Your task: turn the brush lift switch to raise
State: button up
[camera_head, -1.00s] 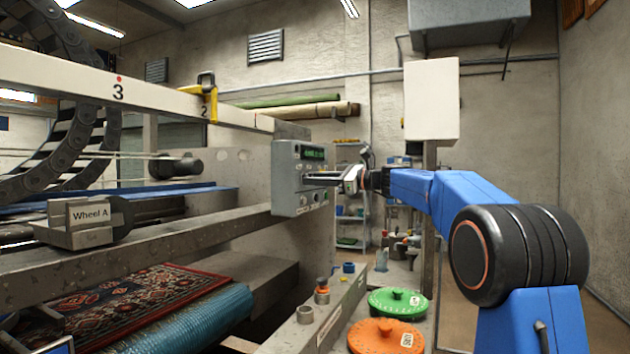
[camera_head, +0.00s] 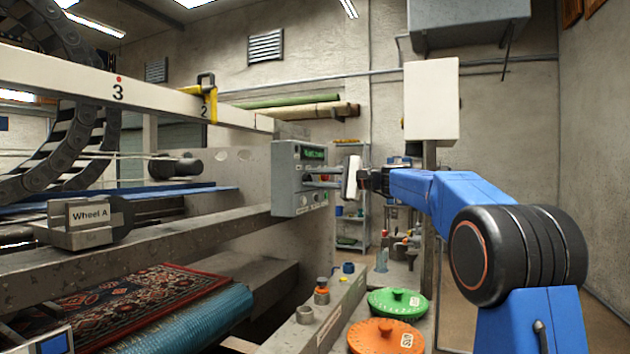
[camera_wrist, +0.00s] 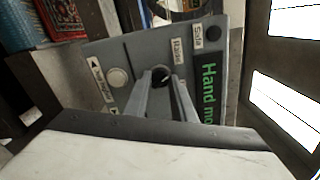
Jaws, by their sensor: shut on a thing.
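The grey control panel (camera_head: 287,200) hangs at the end of the machine frame, its face turned toward my arm. The wrist view shows it tilted, with a green screen (camera_wrist: 209,90) reading "Hand mo…", the rest cut off. A black round switch knob (camera_wrist: 160,73) sits by the label "Raise" (camera_wrist: 177,51); I take it for the brush lift switch. My gripper (camera_head: 308,178) reaches the panel from the right. In the wrist view my gripper's fingertips (camera_wrist: 161,84) are shut on the knob from both sides. Which way its pointer faces is not clear.
A pale round button (camera_wrist: 118,77) and a dark knob (camera_wrist: 213,34) flank the switch on the panel. Below my arm stand a green lid (camera_head: 398,302) and an orange lid (camera_head: 385,337). A patterned rug (camera_head: 130,305) lies low at left.

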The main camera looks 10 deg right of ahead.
jog(key=shift+n, duration=0.9)
jog(key=o, duration=1.1)
jog(key=shift+c, duration=0.2)
jog(key=shift+d, duration=0.1)
jog(key=v, duration=1.7)
jog(key=shift+s, duration=0.15)
jog(key=shift+d, duration=0.2)
